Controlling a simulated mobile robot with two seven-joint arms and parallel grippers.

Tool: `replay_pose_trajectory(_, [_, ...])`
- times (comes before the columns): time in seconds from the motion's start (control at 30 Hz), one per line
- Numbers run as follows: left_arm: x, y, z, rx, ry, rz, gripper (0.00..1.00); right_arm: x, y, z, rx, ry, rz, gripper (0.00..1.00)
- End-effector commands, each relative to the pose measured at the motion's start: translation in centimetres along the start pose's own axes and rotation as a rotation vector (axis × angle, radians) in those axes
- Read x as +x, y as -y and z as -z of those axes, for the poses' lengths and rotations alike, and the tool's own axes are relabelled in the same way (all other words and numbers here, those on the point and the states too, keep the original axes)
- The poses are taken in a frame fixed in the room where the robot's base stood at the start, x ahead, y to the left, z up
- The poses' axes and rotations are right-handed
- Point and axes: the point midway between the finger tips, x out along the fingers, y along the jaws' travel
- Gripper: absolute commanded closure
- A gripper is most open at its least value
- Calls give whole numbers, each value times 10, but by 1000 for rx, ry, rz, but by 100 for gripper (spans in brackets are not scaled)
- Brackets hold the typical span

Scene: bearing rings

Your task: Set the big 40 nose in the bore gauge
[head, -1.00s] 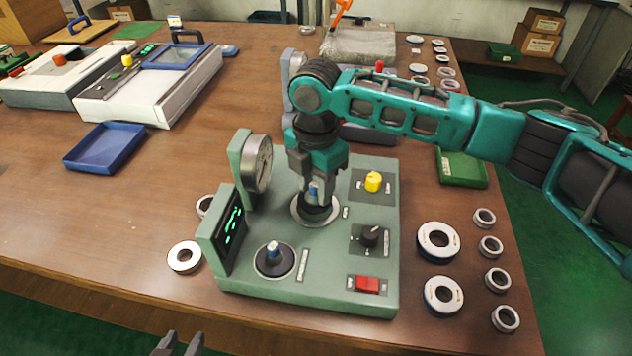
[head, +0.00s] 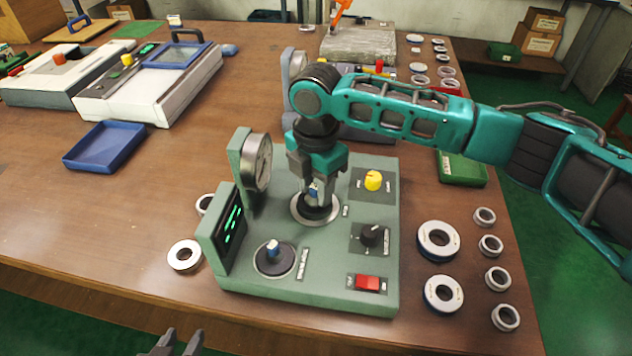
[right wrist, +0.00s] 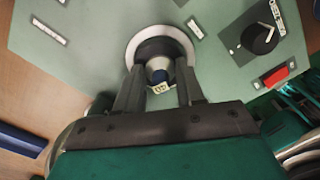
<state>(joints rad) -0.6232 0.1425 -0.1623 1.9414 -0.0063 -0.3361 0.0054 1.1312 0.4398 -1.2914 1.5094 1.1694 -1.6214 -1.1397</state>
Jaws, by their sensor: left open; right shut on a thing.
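The green bore gauge (head: 340,240) stands on the table with a dial, a green-lit display and two round seats. My right gripper (head: 314,190) is shut on a nose with a dark blue top, over the rear seat ring (head: 301,211). In the right wrist view this nose (right wrist: 158,70) is upright between the fingers, with a small label that seems to read 40. It looks centred in the pale ring; whether it is fully down I cannot tell. A second blue-topped nose (head: 273,250) stands in the front seat. My left gripper (head: 178,344) is open and empty at the bottom edge.
Yellow knob (head: 373,181), black knob (head: 371,236) and red switch (head: 367,283) are on the gauge's right side. Several bearing rings (head: 442,293) lie to its right.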

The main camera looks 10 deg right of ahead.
Motion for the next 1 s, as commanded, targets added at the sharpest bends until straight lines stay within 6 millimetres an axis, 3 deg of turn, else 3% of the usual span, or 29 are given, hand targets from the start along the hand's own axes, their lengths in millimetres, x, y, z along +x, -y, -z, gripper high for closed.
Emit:
replay_pose_trajectory(0.43, [2,0,-3,0,0,-1,57,13,0,0,-1,0,0,100])
replay_pose_trajectory(0.47, [2,0,-3,0,0,-1,57,12,0,0,-1,0,-1,59])
replay_pose_trajectory(0.73, [2,0,-3,0,1,-1,57,12,0,0,-1,0,0,33])
replay_pose_trajectory(1.0, [1,-1,-4,0,3,-1,57,12,0,0,0,0,2,32])
